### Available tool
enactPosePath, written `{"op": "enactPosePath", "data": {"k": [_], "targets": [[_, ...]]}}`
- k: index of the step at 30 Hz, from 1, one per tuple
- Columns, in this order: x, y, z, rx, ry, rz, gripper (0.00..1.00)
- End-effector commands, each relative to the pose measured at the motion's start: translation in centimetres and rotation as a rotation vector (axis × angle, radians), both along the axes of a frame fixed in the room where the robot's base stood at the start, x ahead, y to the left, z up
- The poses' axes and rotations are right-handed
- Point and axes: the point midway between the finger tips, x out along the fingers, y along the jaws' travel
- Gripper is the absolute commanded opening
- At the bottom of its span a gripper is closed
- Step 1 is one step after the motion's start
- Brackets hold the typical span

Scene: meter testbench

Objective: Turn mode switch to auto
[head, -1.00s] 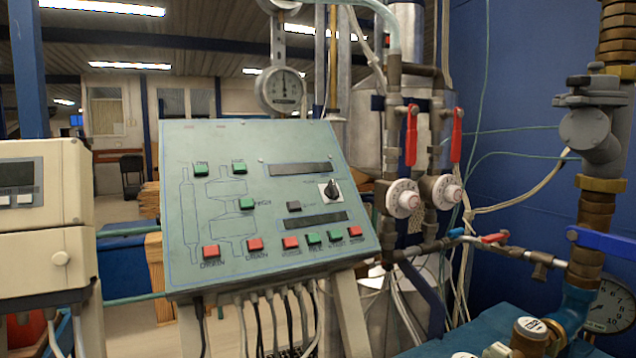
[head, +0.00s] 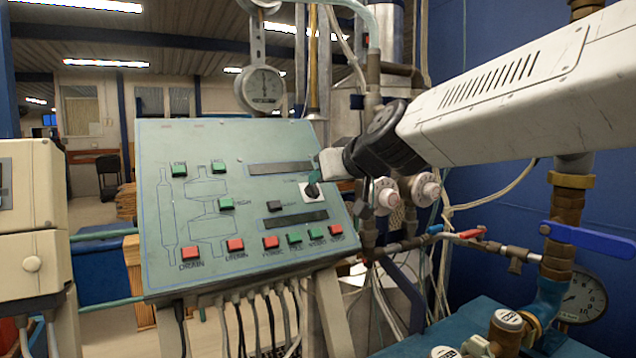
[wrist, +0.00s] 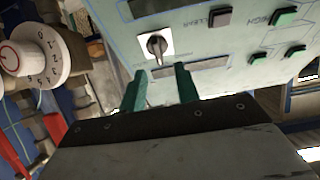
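The mode switch (head: 311,191) is a black rotary knob on a white square plate, on the right part of the sloped green panel (head: 160,215). It also shows in the wrist view (wrist: 156,47), above the fingertips. My gripper (head: 316,172) reaches in from the right, close to the switch. In the wrist view my gripper (wrist: 160,76) has its two green fingers apart with a gap between them and nothing held. The switch labels are too small to read.
Red and green buttons line the panel's lower edge, such as a red button (head: 191,253). Two white dials (head: 384,196) and pipework stand right of the panel, close below my arm. A blue-handled valve (head: 590,240) is at far right. A cream instrument box (head: 30,215) stands at left.

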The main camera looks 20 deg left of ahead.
Motion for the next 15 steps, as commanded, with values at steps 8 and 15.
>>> {"op": "enactPosePath", "data": {"k": [8, 15], "targets": [[2.4, 2.8, -1.6, 0.0, 0.002, -0.002, 0.32], [2.9, 3.4, -1.9, 0.0, 0.001, 0.0, 0.32]]}}
